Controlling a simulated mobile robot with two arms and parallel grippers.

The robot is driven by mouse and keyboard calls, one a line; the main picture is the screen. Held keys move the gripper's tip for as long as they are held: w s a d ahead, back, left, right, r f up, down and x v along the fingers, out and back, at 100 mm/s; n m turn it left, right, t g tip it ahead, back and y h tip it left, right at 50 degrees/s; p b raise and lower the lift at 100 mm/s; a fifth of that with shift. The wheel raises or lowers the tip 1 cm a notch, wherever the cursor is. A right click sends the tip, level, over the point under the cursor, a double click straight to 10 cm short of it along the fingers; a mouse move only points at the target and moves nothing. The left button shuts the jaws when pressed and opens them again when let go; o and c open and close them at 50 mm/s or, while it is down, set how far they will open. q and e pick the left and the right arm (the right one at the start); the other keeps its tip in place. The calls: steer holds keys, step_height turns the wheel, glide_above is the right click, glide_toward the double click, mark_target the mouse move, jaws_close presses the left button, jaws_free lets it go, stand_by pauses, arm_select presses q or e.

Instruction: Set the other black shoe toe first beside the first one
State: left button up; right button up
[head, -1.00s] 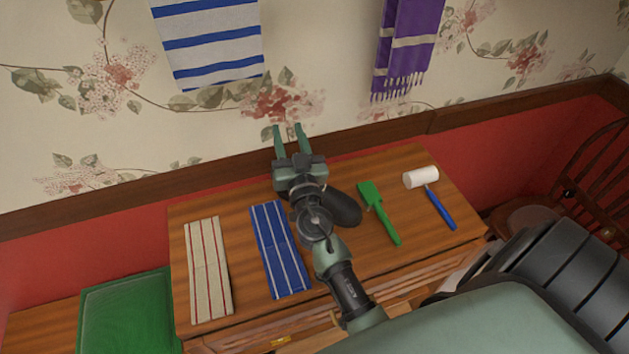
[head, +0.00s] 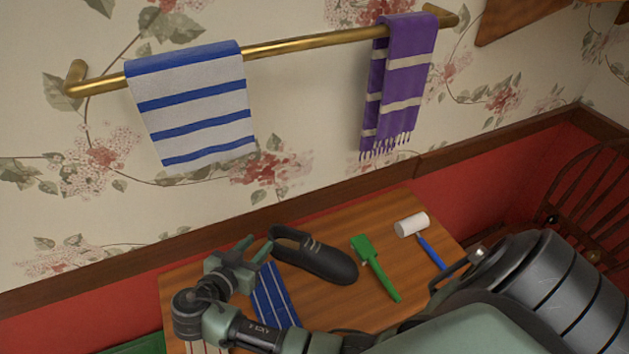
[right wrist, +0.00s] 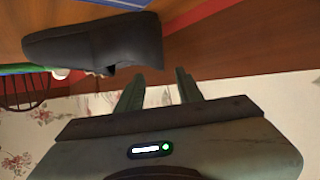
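One black shoe (head: 322,259) lies on the wooden table in the head view, its open heel end to the left and its toe to the right. It also shows in the right wrist view (right wrist: 95,45). I see no second black shoe. My right gripper (head: 259,243) is just left of the shoe's heel end. Its two fingers (right wrist: 160,88) are apart with nothing between them, so it is open. I cannot tell whether a fingertip touches the shoe. My left gripper is not in view.
A blue striped cloth (head: 272,298) lies partly under my right arm. A green brush-like tool (head: 374,267) and a white-headed mallet (head: 411,225) lie right of the shoe. A brass rail (head: 300,45) with two towels is on the wall behind. A chair (head: 590,200) stands at right.

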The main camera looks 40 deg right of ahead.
mark_target(267, 233)
steer(key=p+x, duration=0.2)
steer(key=x, duration=0.2)
steer(key=shift+w+d, duration=0.3)
steer(key=shift+d, duration=0.05)
steer(key=shift+w+d+f, duration=0.1)
steer(key=shift+d+f, duration=0.05)
steer(key=shift+d, duration=0.05)
jaws_close()
stand_by(0.9)
